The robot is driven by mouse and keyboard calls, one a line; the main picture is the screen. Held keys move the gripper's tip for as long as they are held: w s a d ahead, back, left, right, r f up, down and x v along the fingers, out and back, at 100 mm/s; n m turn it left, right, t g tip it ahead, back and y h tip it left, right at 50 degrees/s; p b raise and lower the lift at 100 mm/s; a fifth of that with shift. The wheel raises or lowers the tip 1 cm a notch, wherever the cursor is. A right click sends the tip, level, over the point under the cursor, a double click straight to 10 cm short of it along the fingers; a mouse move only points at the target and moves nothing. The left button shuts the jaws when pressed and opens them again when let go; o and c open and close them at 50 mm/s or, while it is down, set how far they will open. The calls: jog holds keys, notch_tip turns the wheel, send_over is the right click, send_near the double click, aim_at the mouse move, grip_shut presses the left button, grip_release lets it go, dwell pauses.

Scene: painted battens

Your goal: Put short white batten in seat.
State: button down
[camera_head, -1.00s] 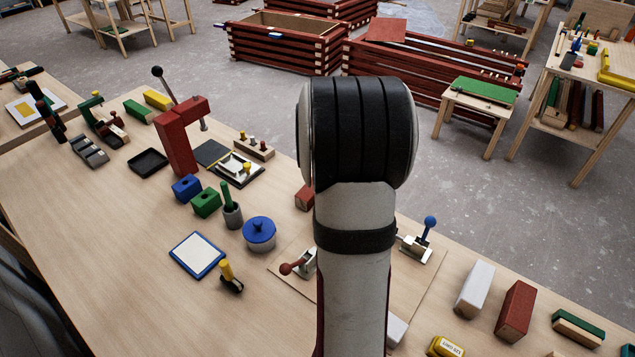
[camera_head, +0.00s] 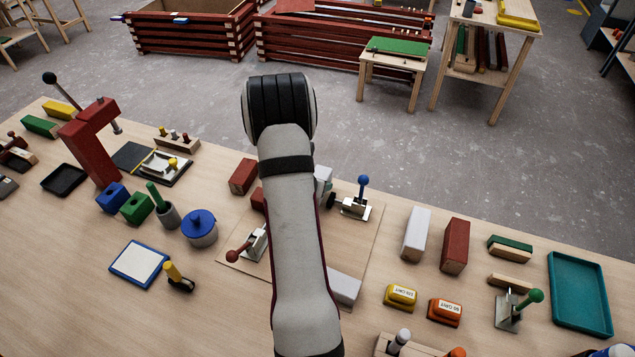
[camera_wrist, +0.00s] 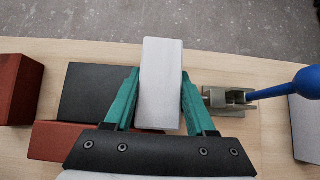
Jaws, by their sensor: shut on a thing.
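My gripper (camera_wrist: 160,84) has its teal fingers shut on a white batten (camera_wrist: 160,62) in the wrist view. The batten points away from the wrist, with a finger on each side. A dark flat plate (camera_wrist: 88,92) lies left of it, partly covered by a finger. I cannot tell whether the held batten touches anything below. In the head view my arm hides the gripper and most of what it holds; a small pale patch shows beside the arm. Another white block (camera_head: 345,287) lies on the work board (camera_head: 380,215), partly behind my arm.
A blue-handled clamp (camera_head: 358,200) stands close to the right of the held batten and also shows in the wrist view (camera_wrist: 232,98). A red-handled clamp (camera_head: 250,245) is left of my arm. Red battens (camera_wrist: 65,140) lie left. White (camera_head: 416,234) and red blocks (camera_head: 455,246) stand farther right.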

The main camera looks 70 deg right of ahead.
jog(key=shift+f, duration=0.2)
jog(key=shift+f, duration=0.35)
jog(key=shift+c, duration=1.1)
grip_release()
jog(key=shift+r, duration=0.15)
jog(key=w+a+r+m, duration=0.1)
jog(key=a+r+m, duration=0.5)
jog(key=a+r, duration=0.85)
jog(key=s+a+r+m+y, duration=0.1)
jog(key=s+a+m+y, duration=0.1)
jog(key=a+m, duration=0.4)
jog(key=s+a+r+m+y, duration=0.2)
jog(key=a+m+y, duration=0.3)
jog(key=a, duration=1.2)
jog(key=s+a+r+m+y, duration=0.1)
jog(key=a+m+y, duration=0.2)
jog(key=a, duration=0.9)
jog(key=m, duration=0.3)
jog(key=shift+s+r+m+y, duration=0.3)
jog(key=shift+s+r+y, duration=0.05)
jog(key=shift+s+y, duration=0.05)
